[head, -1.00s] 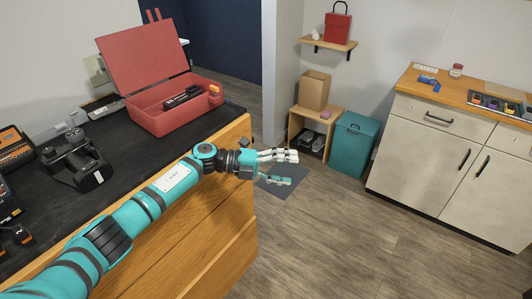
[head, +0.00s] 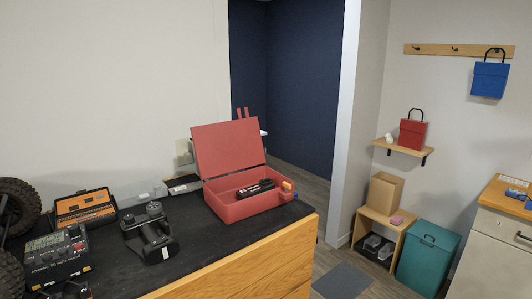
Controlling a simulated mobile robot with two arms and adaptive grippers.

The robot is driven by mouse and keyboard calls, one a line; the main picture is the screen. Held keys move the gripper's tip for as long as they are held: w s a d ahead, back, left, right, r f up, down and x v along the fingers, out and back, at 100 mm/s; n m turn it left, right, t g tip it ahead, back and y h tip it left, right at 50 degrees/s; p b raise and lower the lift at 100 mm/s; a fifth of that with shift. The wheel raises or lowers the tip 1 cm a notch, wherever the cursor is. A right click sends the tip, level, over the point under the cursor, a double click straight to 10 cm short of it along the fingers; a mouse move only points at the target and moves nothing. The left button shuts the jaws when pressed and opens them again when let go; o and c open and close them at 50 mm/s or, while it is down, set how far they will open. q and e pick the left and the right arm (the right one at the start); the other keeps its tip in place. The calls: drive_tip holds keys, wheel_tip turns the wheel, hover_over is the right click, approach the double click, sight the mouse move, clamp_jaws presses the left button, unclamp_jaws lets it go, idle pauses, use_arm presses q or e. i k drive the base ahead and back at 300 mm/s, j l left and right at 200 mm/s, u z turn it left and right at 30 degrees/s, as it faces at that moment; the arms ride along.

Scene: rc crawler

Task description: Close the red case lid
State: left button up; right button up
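The red case (head: 236,208) stands on the black-topped workbench near its far right end. Its red lid (head: 229,147) is open and stands up at the back, leaning slightly backward. Two red latch strips stick up above the lid's top edge. Black items lie inside the case, and a small orange and blue item shows at its right end. Neither of my grippers shows in the head view now.
On the workbench (head: 110,265), a black radio controller (head: 150,235), an orange-and-black box (head: 85,207), a charger (head: 57,258) and large tyres stand left of the case. Open floor, a dark mat (head: 342,281) and a teal bin (head: 427,259) lie to the right.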

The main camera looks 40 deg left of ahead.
sight(224, 147)
drive_tip(key=i+j+z, duration=0.1)
drive_tip(key=i+z, duration=0.2)
drive_tip(key=i, duration=1.1)
drive_tip(key=i+j+u, duration=0.1)
drive_tip(key=i+u, duration=0.25)
drive_tip(key=i, duration=0.2)
drive_tip(key=i+l+u, duration=0.1)
drive_tip(key=i+u, duration=0.3)
drive_tip(key=i, duration=0.15)
drive_tip(key=i+l+u, duration=0.35)
drive_tip(key=i, duration=0.2)
drive_tip(key=i+j+u, duration=0.25)
drive_tip(key=i+u, duration=0.25)
drive_tip(key=i, duration=0.4)
drive_tip(key=i+l+u, duration=0.1)
drive_tip(key=i+u, duration=0.35)
drive_tip(key=i, duration=0.45)
drive_tip(key=i+u, duration=0.25)
drive_tip(key=u, duration=0.15)
drive_tip(key=i+l+u, duration=0.1)
drive_tip(key=u, duration=0.35)
drive_tip(key=i+l+u, duration=0.2)
drive_tip(key=u, duration=0.2)
drive_tip(key=i+l+u, duration=0.25)
drive_tip(key=u, duration=0.2)
